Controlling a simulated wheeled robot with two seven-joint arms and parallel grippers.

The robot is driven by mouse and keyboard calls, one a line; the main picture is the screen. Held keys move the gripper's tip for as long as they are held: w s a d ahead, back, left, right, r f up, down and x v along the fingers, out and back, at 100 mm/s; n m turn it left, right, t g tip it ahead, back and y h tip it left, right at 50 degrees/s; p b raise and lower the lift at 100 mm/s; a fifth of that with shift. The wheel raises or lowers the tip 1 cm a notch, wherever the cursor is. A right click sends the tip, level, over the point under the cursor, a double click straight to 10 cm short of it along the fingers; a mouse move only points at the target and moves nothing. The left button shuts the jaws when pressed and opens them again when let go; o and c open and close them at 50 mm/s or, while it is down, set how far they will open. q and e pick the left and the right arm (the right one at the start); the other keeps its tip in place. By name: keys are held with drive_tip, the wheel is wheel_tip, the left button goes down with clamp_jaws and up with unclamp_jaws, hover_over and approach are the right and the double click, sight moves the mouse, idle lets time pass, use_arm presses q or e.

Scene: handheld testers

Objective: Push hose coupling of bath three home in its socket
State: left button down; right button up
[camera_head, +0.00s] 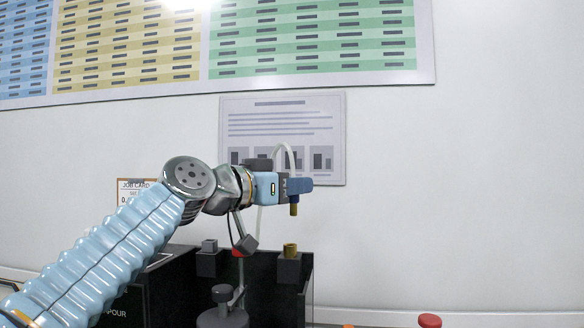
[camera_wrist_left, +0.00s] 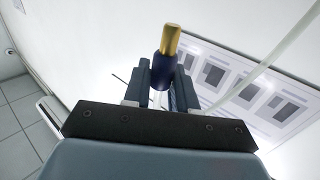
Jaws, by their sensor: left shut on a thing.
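My left gripper (camera_head: 291,186) is shut on the hose coupling (camera_head: 299,185), which has a blue body and a brass tip pointing down. The coupling hangs in the air above a brass socket (camera_head: 290,250) on a dark block, with a clear gap between them. In the left wrist view the blue and brass coupling (camera_wrist_left: 164,68) sticks out between the fingers of my left gripper (camera_wrist_left: 160,92). A pale hose (camera_head: 286,150) loops up behind the gripper. I cannot read which bath the socket belongs to. My right gripper is not in view.
A black bath housing (camera_head: 160,295) stands below the arm. A grey fitting (camera_head: 209,246) and a grey knob (camera_head: 222,293) rise left of the socket. A red knob (camera_head: 430,320) is at the lower right. The wall with its posters is behind; the space right of the coupling is clear.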

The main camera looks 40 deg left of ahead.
use_arm(q)
drive_tip(key=w+a+m+h, duration=0.2)
drive_tip(key=w+a+h, duration=0.1)
drive_tip(key=shift+w+a+r+g+p, duration=0.2)
drive_tip(key=shift+a+g+p, duration=0.1)
drive_tip(key=shift+p, duration=0.05)
wheel_tip(320, 180, down, 5)
drive_tip(key=b, duration=0.5)
drive_tip(key=shift+r, duration=0.15)
drive_tip(key=shift+f+b, duration=0.55)
drive_tip(key=shift+b, duration=0.1)
idle(1.1)
drive_tip(key=shift+f+b, duration=1.7)
drive_tip(key=shift+b, duration=0.25)
